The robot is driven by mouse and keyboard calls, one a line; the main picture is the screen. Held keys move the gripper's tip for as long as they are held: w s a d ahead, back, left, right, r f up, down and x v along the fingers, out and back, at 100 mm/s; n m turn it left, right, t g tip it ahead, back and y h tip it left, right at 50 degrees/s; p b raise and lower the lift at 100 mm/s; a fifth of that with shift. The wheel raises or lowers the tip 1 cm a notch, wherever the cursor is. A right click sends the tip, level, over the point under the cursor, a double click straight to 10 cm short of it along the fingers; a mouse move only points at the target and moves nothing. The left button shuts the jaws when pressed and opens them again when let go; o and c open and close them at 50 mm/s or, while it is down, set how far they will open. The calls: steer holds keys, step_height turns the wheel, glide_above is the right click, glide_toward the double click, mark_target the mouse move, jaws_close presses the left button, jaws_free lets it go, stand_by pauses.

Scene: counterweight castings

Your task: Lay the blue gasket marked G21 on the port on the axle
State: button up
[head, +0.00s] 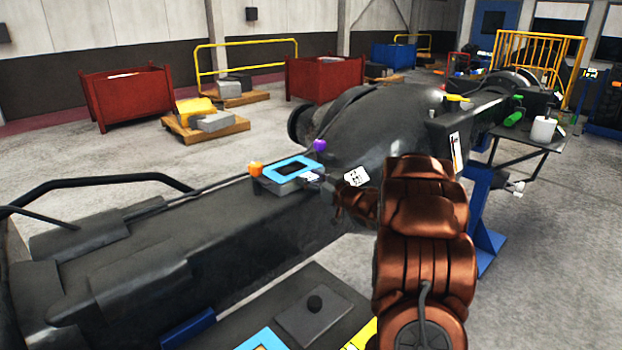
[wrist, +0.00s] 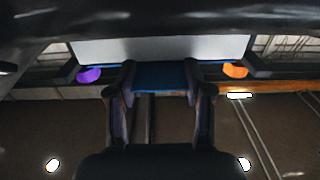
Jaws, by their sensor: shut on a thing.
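A blue rectangular gasket (head: 309,167) with a dark opening lies at the port block (head: 285,187) on the black axle (head: 225,215) in the head view. I cannot tell whether it touches the port or hovers just above it. No marking on it is legible. My gripper (head: 322,182) is at the gasket's right side, partly hidden by my arm. In the wrist view, the fingers of my gripper (wrist: 160,92) are shut on a blue part of the gasket (wrist: 160,75). An orange cap (head: 256,169) and a purple cap (head: 320,145) stand at opposite corners.
A dark tray (head: 345,292) below the axle holds a grey plate with a black knob, another blue piece (head: 262,341) and a yellow piece. A side table (head: 515,142) at the right carries a white roll and a green bottle. Red bins (head: 128,97) and pallets stand behind.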

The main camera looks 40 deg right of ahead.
steer(key=shift+f, duration=0.1)
steer(key=o, duration=1)
steer(key=shift+s, duration=0.1)
steer(key=s, duration=0.4)
steer(key=s+d, duration=0.1)
steer(key=s, duration=0.6)
steer(key=shift+s+d, duration=0.35)
steer(key=shift+w, duration=0.1)
